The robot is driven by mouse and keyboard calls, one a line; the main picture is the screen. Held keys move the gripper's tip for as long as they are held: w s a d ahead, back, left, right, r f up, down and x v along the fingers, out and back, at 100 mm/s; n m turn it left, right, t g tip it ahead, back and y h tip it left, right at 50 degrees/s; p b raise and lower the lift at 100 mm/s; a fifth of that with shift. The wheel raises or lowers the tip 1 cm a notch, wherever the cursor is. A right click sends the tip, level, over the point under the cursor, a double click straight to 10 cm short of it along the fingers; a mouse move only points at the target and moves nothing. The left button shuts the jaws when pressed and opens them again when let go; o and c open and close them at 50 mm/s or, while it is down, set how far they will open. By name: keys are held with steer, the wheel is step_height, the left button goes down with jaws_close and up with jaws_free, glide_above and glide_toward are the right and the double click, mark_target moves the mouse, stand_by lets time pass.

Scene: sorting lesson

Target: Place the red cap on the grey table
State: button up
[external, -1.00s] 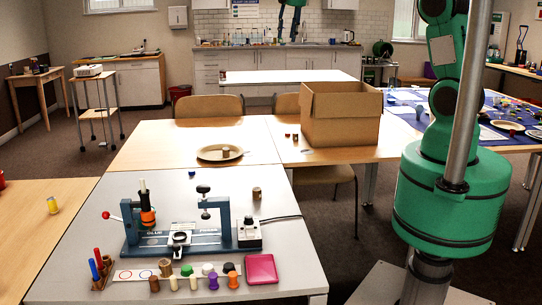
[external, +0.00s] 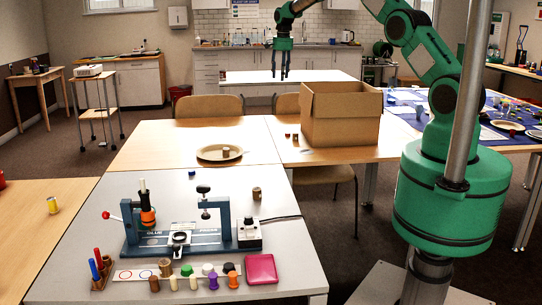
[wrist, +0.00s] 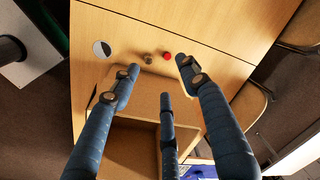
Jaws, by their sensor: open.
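My gripper (external: 281,76) is open and empty, fingers down, high above and behind the wooden tables in the external view. In the wrist view its blue fingers (wrist: 157,82) are spread, with the red cap beyond the tips. The grey table (external: 90,220) is in the left foreground of the external view, bearing a blue press and small parts.
A cardboard box (external: 341,118) with raised flaps stands right of the red cap. A plate (external: 207,157) with a small item lies on the wooden table to the left. The press (external: 180,238), several colored pieces and a magenta tray (external: 261,269) crowd the grey table's front. Its left back is clear.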

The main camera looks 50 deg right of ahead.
steer(key=d+f+m, duration=0.1)
steer(key=d+f, duration=0.2)
steer(key=f, duration=0.3)
steer(key=w+d+f+m, duration=0.1)
steer(key=d+f, duration=0.2)
steer(key=f, duration=0.3)
steer(key=w+d+f+m+g, duration=0.1)
steer(key=d+f, duration=0.2)
steer(key=f, duration=0.4)
steer(key=shift+w+d, duration=0.25)
steer(key=shift+d, duration=0.1)
steer(key=shift+f, duration=0.15)
glide_above(288, 134)
steer(key=w+d, duration=0.1)
steer(key=f, duration=0.8)
steer(key=shift+w+d+f+b, duration=0.1)
steer(key=shift+w+b, duration=0.1)
steer(key=shift+b, duration=0.15)
steer(key=shift+f, duration=0.15)
steer(key=shift+s+f+b, duration=0.2)
steer(key=shift+f+b, duration=0.2)
steer(key=shift+f, duration=2.15)
